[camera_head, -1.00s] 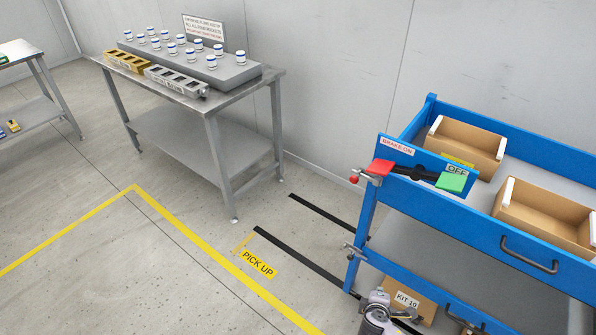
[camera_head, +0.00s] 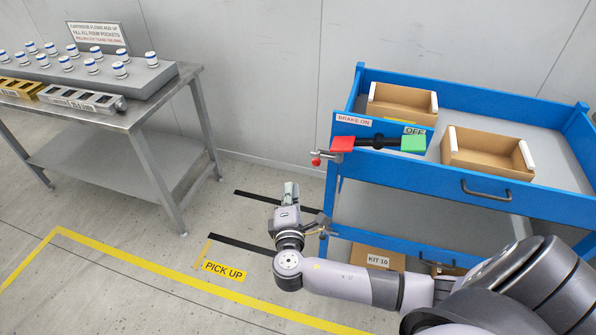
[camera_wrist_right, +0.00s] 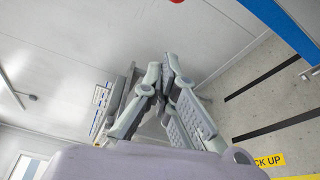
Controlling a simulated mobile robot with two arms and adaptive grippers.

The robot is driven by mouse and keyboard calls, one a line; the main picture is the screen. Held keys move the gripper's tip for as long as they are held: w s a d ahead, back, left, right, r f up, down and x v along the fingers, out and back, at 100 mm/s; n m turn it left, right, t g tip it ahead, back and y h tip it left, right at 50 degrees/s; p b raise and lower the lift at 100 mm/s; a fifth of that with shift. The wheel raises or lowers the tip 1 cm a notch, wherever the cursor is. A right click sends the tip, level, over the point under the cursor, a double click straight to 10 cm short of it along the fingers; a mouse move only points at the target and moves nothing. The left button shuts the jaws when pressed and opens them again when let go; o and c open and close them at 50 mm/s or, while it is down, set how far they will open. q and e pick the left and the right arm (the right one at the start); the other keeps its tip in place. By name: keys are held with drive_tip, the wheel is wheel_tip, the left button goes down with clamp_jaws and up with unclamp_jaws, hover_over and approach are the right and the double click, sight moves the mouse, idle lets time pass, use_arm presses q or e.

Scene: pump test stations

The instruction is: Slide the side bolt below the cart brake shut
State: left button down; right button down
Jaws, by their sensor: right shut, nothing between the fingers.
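The blue cart carries a brake with a black lever (camera_head: 376,142) between a red pad (camera_head: 343,144) marked BRAKE ON and a green pad (camera_head: 413,144) marked OFF. Just below the red pad a metal fitting with a red knob (camera_head: 316,161) sticks out to the left. Lower on the cart's left post is a small metal bolt fitting (camera_head: 322,224); its slide position is too small to tell. My right gripper (camera_head: 290,190) is shut and empty, pointing up just left of that lower fitting. Its fingertips meet in the right wrist view (camera_wrist_right: 168,70). My left gripper is not in view.
The blue cart (camera_head: 450,187) holds cardboard boxes on top and a KIT 10 box (camera_head: 377,258) below. A steel table (camera_head: 135,120) with vials stands at the left. Open floor (camera_head: 130,235) with yellow and black lines lies between.

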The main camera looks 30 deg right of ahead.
sight(318, 166)
drive_tip(key=w+d+p, duration=0.3)
drive_tip(key=w+d, duration=0.2)
drive_tip(key=d, duration=0.2)
drive_tip(key=shift+w+d, duration=0.2)
drive_tip(key=shift+w, duration=0.05)
idle(0.3)
drive_tip(key=s+d, duration=0.1)
drive_tip(key=s+d+p, duration=0.1)
drive_tip(key=s+d, duration=0.1)
drive_tip(key=shift+s+r, duration=0.1)
drive_tip(key=shift+s, duration=0.15)
drive_tip(key=shift+w, duration=0.1)
